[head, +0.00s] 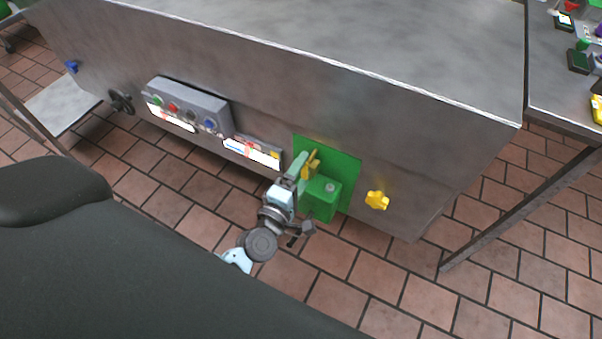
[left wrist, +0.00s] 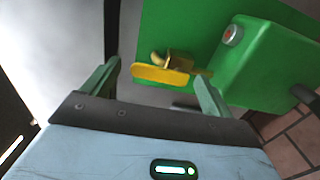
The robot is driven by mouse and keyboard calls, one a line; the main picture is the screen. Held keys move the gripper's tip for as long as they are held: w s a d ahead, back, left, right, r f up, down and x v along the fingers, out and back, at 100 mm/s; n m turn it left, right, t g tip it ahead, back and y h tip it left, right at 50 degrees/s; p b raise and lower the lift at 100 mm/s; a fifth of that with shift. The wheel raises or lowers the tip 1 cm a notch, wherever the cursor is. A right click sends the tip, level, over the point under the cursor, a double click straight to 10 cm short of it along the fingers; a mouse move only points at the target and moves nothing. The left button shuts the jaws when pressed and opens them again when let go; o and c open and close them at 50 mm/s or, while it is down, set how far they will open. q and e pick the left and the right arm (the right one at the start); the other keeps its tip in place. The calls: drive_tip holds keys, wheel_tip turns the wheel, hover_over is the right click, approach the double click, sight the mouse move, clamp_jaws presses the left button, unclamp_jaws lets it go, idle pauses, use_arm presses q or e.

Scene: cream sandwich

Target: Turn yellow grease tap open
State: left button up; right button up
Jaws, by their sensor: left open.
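A yellow tap handle (head: 312,164) is on the green panel (head: 341,165) at the front of the steel counter. In the left wrist view the yellow tap handle (left wrist: 160,75) lies roughly crosswise between my fingers, with a brass-coloured stem behind it. My left gripper (head: 302,166) has its green fingers spread on either side of the handle. The left finger is apart from the handle; whether the right finger touches it I cannot tell. The gripper is open and holds nothing. My right gripper is not in view.
A green box (head: 322,197) with a round button stands just right of the tap, close to my right finger. A second yellow knob (head: 377,200) is further right. A control box (head: 187,104) with coloured buttons is to the left. Brick-coloured tiled floor lies below.

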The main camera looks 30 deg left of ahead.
use_arm(q)
drive_tip(key=s, duration=0.7)
drive_tip(key=shift+s+a, duration=0.15)
drive_tip(key=shift+s, duration=0.15)
